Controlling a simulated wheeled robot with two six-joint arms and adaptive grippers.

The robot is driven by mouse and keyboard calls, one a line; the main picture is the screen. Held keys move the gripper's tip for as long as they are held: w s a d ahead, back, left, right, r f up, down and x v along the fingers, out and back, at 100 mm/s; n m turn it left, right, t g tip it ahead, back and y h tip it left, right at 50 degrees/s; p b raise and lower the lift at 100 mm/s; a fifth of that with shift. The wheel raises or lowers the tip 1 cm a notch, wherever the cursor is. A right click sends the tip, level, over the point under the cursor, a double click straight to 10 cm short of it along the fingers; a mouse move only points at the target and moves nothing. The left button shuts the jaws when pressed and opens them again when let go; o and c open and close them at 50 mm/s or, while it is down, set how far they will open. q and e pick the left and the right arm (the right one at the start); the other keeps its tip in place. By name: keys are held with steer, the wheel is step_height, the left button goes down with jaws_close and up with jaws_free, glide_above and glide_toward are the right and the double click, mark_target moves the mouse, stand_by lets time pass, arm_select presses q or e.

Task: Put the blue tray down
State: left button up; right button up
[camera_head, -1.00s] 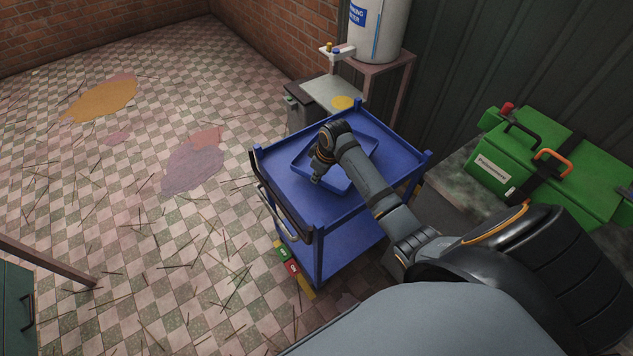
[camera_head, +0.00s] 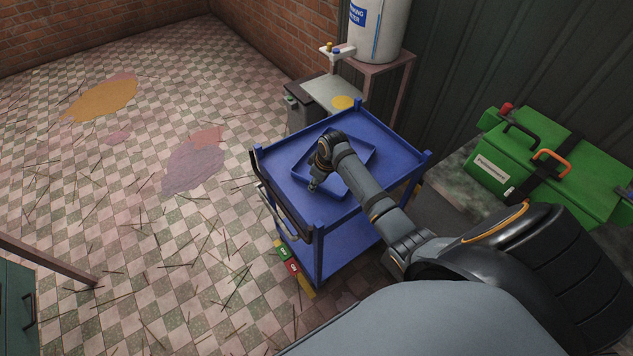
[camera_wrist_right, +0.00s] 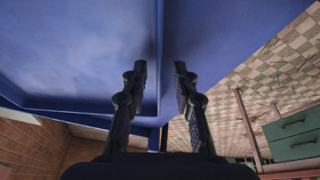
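The blue tray (camera_head: 358,168) lies on the top shelf of the blue cart (camera_head: 395,150) in the head view. My right arm reaches over it and hides part of it. My right gripper (camera_head: 314,186) is at the tray's near-left side, pointing down. In the right wrist view the two fingers of my right gripper (camera_wrist_right: 160,75) stand apart, with the tray's wall (camera_wrist_right: 155,60) between them. A gap shows beside the wall, so the fingers look open around it. My left gripper is not in view.
A green case (camera_head: 545,165) with an orange handle stands at the right. A white water container (camera_head: 378,35) and a small stand (camera_head: 330,95) are behind the cart. The checkered floor at the left has scattered sticks and stains.

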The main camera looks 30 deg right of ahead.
steer(key=v, duration=1.2)
steer(key=shift+r, duration=0.1)
